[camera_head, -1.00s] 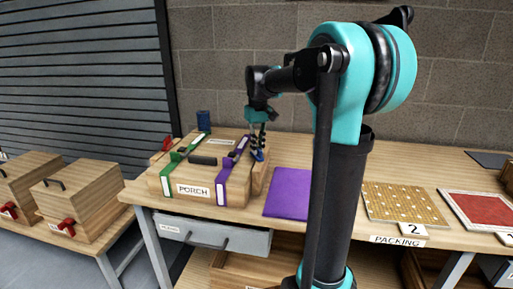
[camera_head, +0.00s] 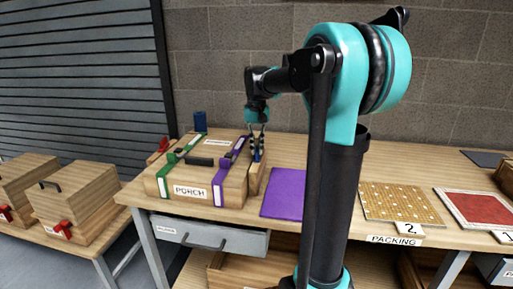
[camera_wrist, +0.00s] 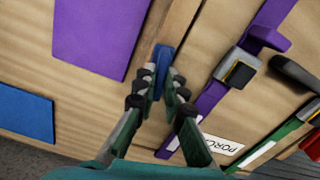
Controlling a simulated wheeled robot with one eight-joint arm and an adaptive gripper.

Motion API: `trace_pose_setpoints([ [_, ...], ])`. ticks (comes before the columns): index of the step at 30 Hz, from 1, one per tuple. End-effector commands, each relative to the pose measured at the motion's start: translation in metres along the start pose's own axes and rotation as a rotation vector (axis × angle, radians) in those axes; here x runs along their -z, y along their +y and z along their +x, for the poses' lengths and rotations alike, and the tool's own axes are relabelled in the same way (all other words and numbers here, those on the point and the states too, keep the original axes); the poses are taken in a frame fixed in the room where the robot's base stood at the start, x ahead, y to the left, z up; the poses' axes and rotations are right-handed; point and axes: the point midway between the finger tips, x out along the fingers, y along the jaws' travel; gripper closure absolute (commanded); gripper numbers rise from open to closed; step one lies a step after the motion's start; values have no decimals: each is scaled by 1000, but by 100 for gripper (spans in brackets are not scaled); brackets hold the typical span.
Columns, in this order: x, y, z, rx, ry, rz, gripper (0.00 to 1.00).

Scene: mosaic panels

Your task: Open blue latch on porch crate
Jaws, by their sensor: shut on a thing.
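The porch crate (camera_head: 175,180) is a wooden box with a "PORCH" label, standing on the bench. A green strap and a purple strap (camera_head: 222,178) cross it. The blue latch (camera_head: 257,154) is at its right side; it also shows in the wrist view (camera_wrist: 162,55). My gripper (camera_head: 257,142) is over that right side, pointing down. In the wrist view its fingers (camera_wrist: 164,76) close around the blue latch, which shows between and beyond the tips. The fingers hide part of the latch, so its exact angle is hard to tell.
A purple panel (camera_head: 284,193) lies right of the crate, and a blue panel (camera_wrist: 25,111) shows in the wrist view. A black handle (camera_head: 199,161) stands up from the lid. A yellow dotted panel (camera_head: 398,203) lies farther right.

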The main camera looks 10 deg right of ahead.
Motion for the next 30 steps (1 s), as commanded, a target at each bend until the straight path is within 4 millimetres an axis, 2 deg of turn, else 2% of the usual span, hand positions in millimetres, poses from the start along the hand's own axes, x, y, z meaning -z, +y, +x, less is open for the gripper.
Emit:
trace_pose_setpoints([
  [8,1,0,0,0,1,0,100],
  [9,1,0,0,0,1,-1,86],
  [13,0,0,0,0,1,-1,70],
  [14,0,0,0,0,1,-1,69],
  [23,0,0,-2,0,0,-1,69],
  [26,0,0,-9,0,0,-1,69],
  [30,0,0,-31,0,0,-1,69],
])
